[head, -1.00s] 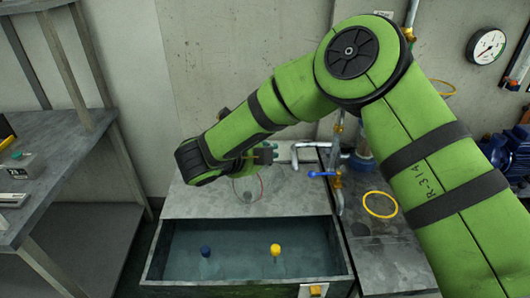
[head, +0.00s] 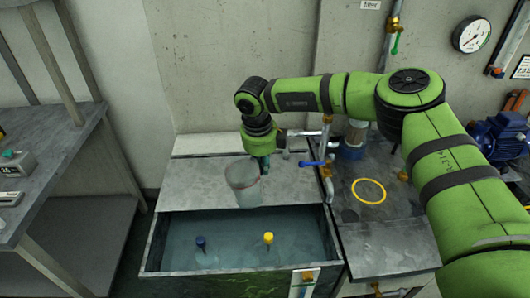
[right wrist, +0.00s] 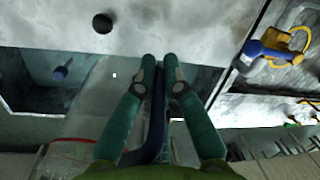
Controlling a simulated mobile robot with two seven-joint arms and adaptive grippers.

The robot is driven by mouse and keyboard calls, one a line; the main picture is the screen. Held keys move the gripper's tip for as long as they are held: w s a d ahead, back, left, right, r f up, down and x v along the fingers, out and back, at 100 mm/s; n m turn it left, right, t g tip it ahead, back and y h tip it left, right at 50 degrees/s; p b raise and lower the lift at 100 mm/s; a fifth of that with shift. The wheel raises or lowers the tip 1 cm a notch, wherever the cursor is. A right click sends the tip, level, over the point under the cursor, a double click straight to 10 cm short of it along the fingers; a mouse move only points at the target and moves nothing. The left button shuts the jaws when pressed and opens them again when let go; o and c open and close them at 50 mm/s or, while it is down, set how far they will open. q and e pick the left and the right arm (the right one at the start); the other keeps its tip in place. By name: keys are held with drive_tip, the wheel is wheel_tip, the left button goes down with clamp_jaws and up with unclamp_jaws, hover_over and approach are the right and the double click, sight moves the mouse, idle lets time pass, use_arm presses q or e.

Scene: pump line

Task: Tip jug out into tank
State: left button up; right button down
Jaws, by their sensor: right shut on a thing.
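The jug (head: 243,187) is translucent. In the head view it appears roughly upright, near the back edge of the tank (head: 153,243); I cannot tell its height exactly. My right gripper (head: 263,168) points down on its right side. In the right wrist view, the green fingers (right wrist: 161,72) are closed on the jug's dark blue handle, and the clear jug wall (right wrist: 98,90) shows at left. The open tank holds bluish liquid, with a blue-topped item (head: 201,242) and a yellow-topped item (head: 268,239) in it. My left gripper is not in view.
A pipe with a blue-handled valve (head: 312,164) stands right of the jug. A yellow ring (head: 369,191) lies on the metal top further right. A blue pump (head: 497,135) is at far right. A grey bench (head: 50,178) stands at left, with a floor gap before the tank.

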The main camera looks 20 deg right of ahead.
drive_tip(key=shift+f+y, duration=0.3)
drive_tip(key=shift+f, duration=0.2)
drive_tip(key=shift+g, duration=0.3)
drive_tip(key=shift+a, duration=0.1)
drive_tip(key=shift+r, duration=0.25)
drive_tip(key=shift+r+p, duration=1.6)
drive_tip(key=shift+r, duration=0.75)
